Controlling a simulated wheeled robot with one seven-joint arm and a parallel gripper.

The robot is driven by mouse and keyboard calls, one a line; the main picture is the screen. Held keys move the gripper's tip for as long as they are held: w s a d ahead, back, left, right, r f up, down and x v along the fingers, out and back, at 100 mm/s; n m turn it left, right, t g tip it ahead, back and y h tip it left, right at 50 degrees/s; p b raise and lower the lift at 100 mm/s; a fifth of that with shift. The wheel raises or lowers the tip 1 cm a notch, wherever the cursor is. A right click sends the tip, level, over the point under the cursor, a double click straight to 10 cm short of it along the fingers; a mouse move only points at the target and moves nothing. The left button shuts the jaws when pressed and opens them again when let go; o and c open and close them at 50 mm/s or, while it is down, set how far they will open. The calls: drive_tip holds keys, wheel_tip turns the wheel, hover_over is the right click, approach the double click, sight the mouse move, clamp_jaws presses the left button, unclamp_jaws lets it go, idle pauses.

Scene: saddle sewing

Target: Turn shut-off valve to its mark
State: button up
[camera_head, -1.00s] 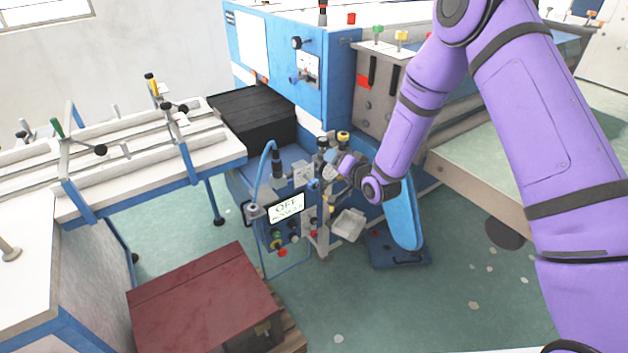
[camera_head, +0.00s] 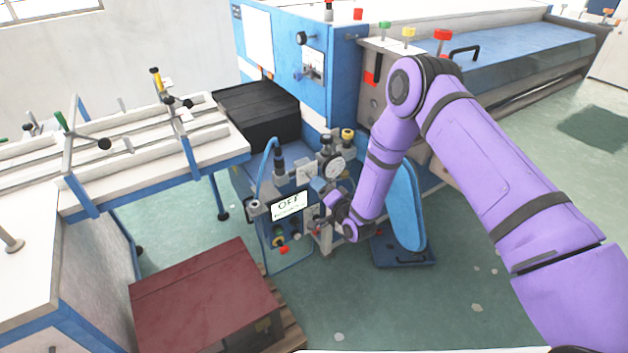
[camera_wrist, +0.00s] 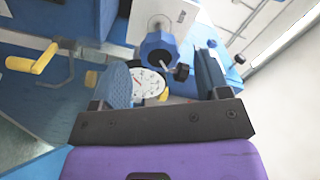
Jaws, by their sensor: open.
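My gripper (camera_wrist: 164,66) is open in the wrist view, with one finger at each side and nothing held between them. A blue faceted knob (camera_wrist: 157,48) with a black-tipped lever (camera_wrist: 181,72) shows beyond and between the fingertips, apparently apart from them. I cannot tell for sure whether it is the shut-off valve, and I make out no mark. A round white gauge (camera_wrist: 150,82) sits below the knob, partly covered by the left finger. In the head view my gripper (camera_head: 325,196) is by the fittings below the gauge (camera_head: 334,167), and my wrist hides part of them.
An OFF sign (camera_head: 289,205) stands left of my gripper, above several buttons. A blue hose (camera_head: 265,160) rises beside it. A blue pedal plate (camera_head: 405,252) lies on the floor at right. A dark red box (camera_head: 205,295) is in front. A yellow crank handle (camera_wrist: 35,62) shows at left.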

drive_tip(key=shift+x, duration=2.7)
drive_tip(key=shift+c, duration=0.2)
drive_tip(key=c, duration=0.9)
